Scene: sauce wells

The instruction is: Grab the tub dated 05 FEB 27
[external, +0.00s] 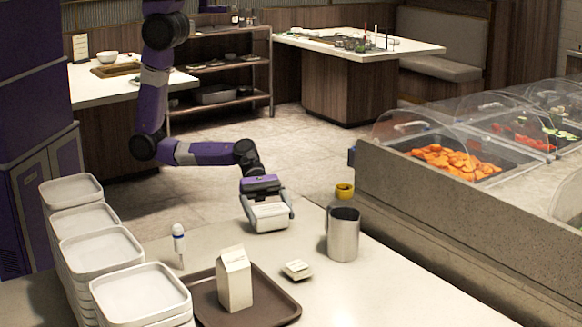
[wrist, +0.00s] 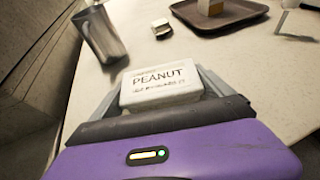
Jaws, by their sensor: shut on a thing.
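My gripper (external: 266,212) is shut on a white tub (external: 270,217) at the far edge of the pale counter. In the wrist view the tub (wrist: 161,84) sits between the fingers of my gripper (wrist: 165,95), and its lid reads "PEANUT". A smaller line of print under that word is too blurred to read, so I cannot tell the date. Whether the tub touches the counter is unclear. A small pale tub or packet (external: 298,269) lies on the counter nearer the camera, beside the tray; it also shows in the wrist view (wrist: 161,27).
A metal pitcher (external: 343,234) stands right of my gripper, with a yellow cup (external: 344,190) behind it. A brown tray (external: 277,306) holds a carton (external: 235,279). A white-and-blue thermometer-like tool (external: 179,240) and stacked white trays (external: 140,293) are at left. Covered food wells (external: 450,160) stand at right.

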